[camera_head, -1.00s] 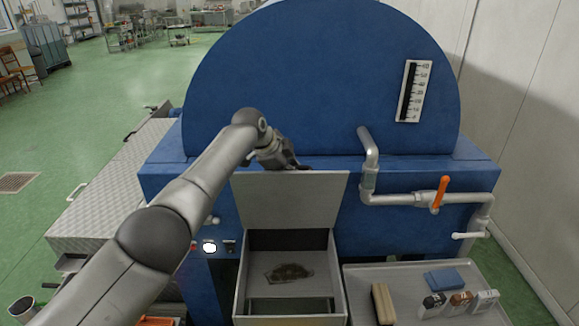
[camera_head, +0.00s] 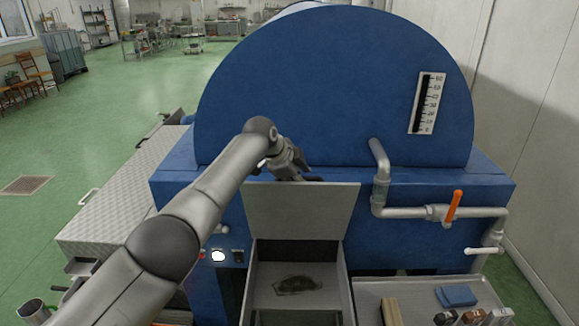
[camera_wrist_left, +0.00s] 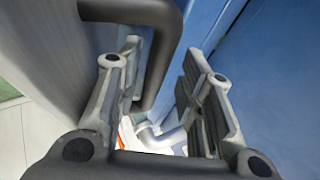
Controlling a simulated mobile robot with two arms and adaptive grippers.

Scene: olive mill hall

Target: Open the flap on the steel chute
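The steel chute (camera_head: 345,295) opens at the front of the blue machine. Its grey flap (camera_head: 300,212) stands upright at the back edge of the chute, and the inside of the chute shows. My left gripper (camera_head: 305,175) is at the flap's top edge, between flap and machine. In the left wrist view, the gripper (camera_wrist_left: 160,95) is open, its fingers well apart. A dark handle (camera_wrist_left: 165,50) on the flap's face (camera_wrist_left: 45,60) reaches in between the fingers, nearer the left one. I cannot tell whether they touch. My right gripper is not in view.
A dark patch of residue (camera_head: 297,285) lies in the chute. A pipe with an orange lever (camera_head: 453,206) runs along the machine to the right. A tray (camera_head: 405,290) beside the chute holds a blue cloth (camera_head: 456,295), a brush-like block and small bottles.

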